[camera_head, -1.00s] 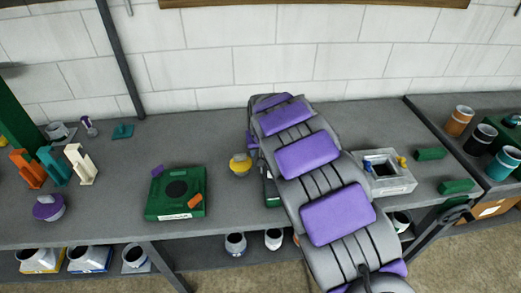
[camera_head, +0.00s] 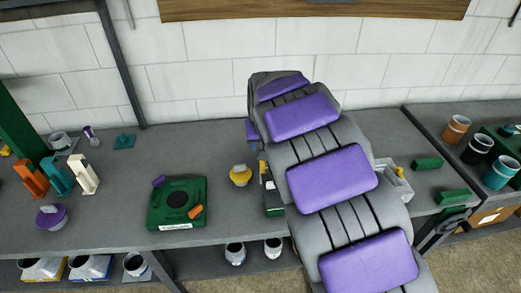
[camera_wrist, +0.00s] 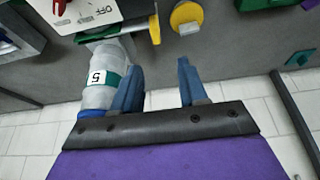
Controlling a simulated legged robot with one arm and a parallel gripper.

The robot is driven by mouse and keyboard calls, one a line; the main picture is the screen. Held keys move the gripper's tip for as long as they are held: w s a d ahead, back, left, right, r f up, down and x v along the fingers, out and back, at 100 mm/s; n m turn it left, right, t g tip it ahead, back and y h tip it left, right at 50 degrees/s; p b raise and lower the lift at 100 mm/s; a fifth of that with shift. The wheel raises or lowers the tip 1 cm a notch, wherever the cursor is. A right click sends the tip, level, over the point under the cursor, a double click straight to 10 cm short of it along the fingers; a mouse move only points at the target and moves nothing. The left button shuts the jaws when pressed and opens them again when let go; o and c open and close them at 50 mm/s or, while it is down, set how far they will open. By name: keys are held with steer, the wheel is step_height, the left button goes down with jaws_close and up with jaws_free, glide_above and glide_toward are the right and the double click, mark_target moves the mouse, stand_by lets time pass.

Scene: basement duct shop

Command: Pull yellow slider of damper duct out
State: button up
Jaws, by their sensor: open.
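In the wrist view, a white box (camera_wrist: 95,12) marked OFF is at the top left. A yellow bar (camera_wrist: 155,28), apparently the slider, stands at its right end on a thin rod. A pale cylinder (camera_wrist: 98,88) with a green band and label 5 lies below the box. My gripper (camera_wrist: 160,72) is open, its two blue fingers apart with nothing between them. The left finger overlaps the cylinder in the picture; contact cannot be told. The yellow bar is above the gap between the fingers.
A yellow round part (camera_head: 240,176) stands left of the box; it also shows in the wrist view (camera_wrist: 186,14). A green square block (camera_head: 160,212) is farther left. A grey open box (camera_head: 398,184) is partly behind my arm. The white wall (camera_head: 200,75) backs the bench.

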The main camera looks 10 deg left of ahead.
steer(key=v, duration=0.3)
steer(key=shift+s+r, duration=0.1)
steer(key=shift+r, duration=0.25)
steer(key=s+d+r+m+g+h, duration=0.1)
steer(key=s+d+m+g, duration=0.15)
steer(key=s+d, duration=1.45)
steer(key=s+d+f+g, duration=0.1)
steer(key=s+d+f, duration=0.1)
steer(key=s, duration=1)
steer(key=s+d+f+g, duration=0.2)
steer(key=s+d, duration=0.2)
steer(key=s, duration=0.9)
steer(key=shift+f+m, duration=0.2)
steer(key=shift+m, duration=0.15)
